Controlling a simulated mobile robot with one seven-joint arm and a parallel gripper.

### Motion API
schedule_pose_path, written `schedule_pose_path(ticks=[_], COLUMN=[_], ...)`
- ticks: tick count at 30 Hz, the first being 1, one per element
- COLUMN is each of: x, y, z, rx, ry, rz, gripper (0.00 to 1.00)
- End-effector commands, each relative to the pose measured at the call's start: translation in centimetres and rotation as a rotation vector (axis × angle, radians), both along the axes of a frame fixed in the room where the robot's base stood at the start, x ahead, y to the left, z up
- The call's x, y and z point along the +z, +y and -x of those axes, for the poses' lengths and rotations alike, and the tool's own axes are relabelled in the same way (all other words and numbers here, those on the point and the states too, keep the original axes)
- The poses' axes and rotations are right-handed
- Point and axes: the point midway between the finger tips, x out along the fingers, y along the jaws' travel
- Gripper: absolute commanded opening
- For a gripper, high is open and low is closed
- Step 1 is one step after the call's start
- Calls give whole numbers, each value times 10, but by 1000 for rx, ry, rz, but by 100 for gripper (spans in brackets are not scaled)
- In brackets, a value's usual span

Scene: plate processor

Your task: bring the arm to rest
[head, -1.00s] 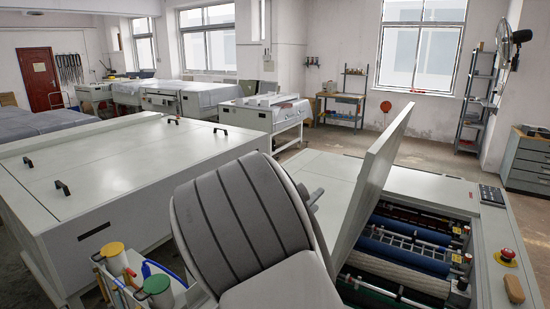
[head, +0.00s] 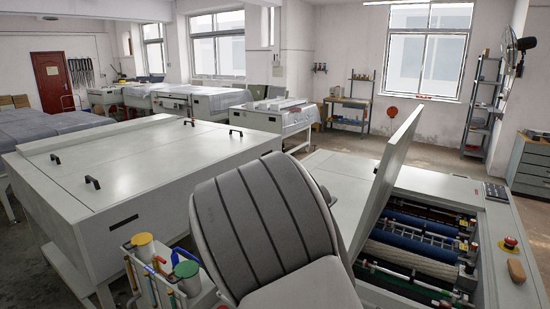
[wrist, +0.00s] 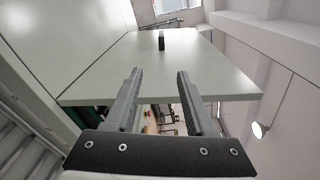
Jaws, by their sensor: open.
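My arm (head: 265,225), a grey padded link, fills the lower middle of the head view. My gripper (wrist: 159,76) shows only in the wrist view. Its two fingers are apart with nothing between them. Beyond the fingertips is a pale panel (wrist: 200,70) with a dark handle (wrist: 162,40). I cannot tell whether the fingers touch the panel. In the head view the gripper is hidden behind the arm or out of view.
A plate processor with a raised lid (head: 384,190) and exposed rollers (head: 425,230) stands at the right, with a red stop button (head: 510,242). A large white cabinet (head: 110,165) stands at the left, near colored-capped bottles (head: 143,245). Open floor (head: 440,155) lies behind.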

Motion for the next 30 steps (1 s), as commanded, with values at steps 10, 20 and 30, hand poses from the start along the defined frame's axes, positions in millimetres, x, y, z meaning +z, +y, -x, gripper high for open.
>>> schedule_pose_path(ticks=[10, 20, 30], x=[-12, -34, -39], y=[-106, -121, -70], z=[103, 219, 310], rx=[-514, -1097, 1726], ry=[-391, -937, 1554], rz=[-833, -1571, 2098], gripper=[55, 55, 55])
